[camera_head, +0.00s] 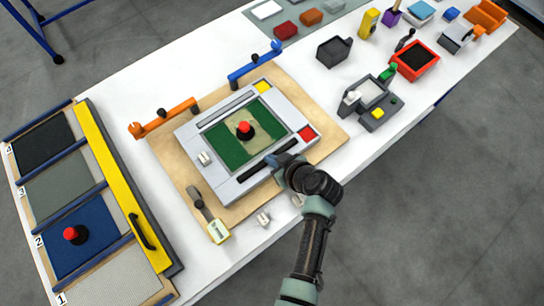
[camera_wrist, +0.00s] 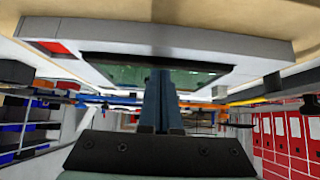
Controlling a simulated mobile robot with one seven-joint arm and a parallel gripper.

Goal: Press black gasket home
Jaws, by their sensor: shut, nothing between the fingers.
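The black gasket (camera_head: 262,162) is a dark strip along the near edge of a light grey frame (camera_head: 228,191). The frame has a green panel (camera_head: 222,148) with a red-topped black knob (camera_head: 244,130) at its middle. In the wrist view my shut fingers (camera_wrist: 160,85) point at the frame (camera_wrist: 200,48), near a dark strip beside the green. I cannot tell whether the fingers touch the gasket or how deep it sits.
The frame lies on a wooden board (camera_head: 180,165) with an orange clamp (camera_head: 164,118) and a blue clamp (camera_head: 255,64) behind it. A labelled tool (camera_head: 210,217) and small white pieces lie at the front. A numbered rack (camera_head: 85,215) stands left; a red-orange tray (camera_head: 415,60) stands right.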

